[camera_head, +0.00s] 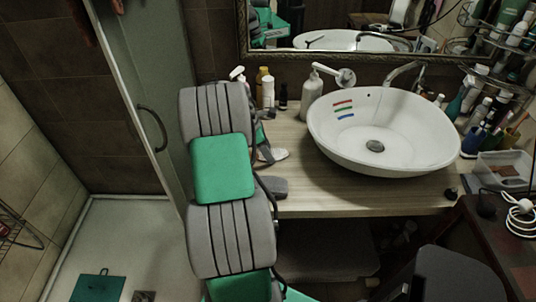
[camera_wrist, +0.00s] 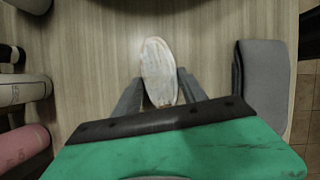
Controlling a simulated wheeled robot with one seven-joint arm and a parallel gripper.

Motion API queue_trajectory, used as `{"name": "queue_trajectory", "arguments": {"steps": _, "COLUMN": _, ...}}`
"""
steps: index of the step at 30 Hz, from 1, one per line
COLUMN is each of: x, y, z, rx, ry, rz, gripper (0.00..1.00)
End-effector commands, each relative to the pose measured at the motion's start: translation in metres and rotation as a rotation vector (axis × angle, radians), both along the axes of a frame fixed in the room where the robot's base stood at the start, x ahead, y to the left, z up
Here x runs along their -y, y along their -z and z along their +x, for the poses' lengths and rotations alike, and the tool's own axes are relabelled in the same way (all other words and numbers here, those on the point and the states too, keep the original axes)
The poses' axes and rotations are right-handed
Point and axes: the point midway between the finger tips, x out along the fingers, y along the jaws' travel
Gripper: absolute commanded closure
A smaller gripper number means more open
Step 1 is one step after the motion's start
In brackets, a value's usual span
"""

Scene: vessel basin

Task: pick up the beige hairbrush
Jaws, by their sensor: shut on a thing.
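The beige hairbrush shows in the wrist view as a pale, worn oval (camera_wrist: 158,66) between my two grey fingers. It also shows in the head view (camera_head: 279,155) as a small pale shape at the left part of the counter, beside my gripper (camera_head: 265,153). My gripper (camera_wrist: 160,82) is shut on the hairbrush, with one finger along each side. The part nearest my palm is hidden behind the green and black palm piece. I cannot tell whether the hairbrush touches the counter or is a little above it.
A grey rounded object (camera_wrist: 264,88) lies near the counter's front edge. Several bottles (camera_head: 267,88) stand at the back of the counter (camera_head: 300,185). A white basin (camera_head: 345,150) is to the right. A glass shower door (camera_head: 140,70) is at the left.

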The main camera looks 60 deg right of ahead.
Motion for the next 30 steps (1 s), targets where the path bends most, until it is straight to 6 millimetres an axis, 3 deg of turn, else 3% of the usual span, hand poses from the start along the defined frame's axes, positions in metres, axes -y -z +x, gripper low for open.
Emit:
{"name": "queue_trajectory", "arguments": {"steps": 6, "x": 0.000, "y": 0.000, "z": 0.000, "rx": 0.000, "ry": 0.000, "rz": 0.000, "gripper": 0.92}}
{"name": "queue_trajectory", "arguments": {"steps": 17, "x": 0.001, "y": -0.007, "z": 0.001, "rx": 0.002, "ry": 0.000, "rz": -0.003, "gripper": 0.93}}
{"name": "queue_trajectory", "arguments": {"steps": 22, "x": 0.001, "y": -0.032, "z": 0.001, "rx": 0.003, "ry": 0.000, "rz": -0.006, "gripper": 0.93}}
{"name": "queue_trajectory", "arguments": {"steps": 30, "x": -0.039, "y": -0.087, "z": -0.023, "rx": 0.002, "ry": 0.000, "rz": -0.005, "gripper": 0.93}}
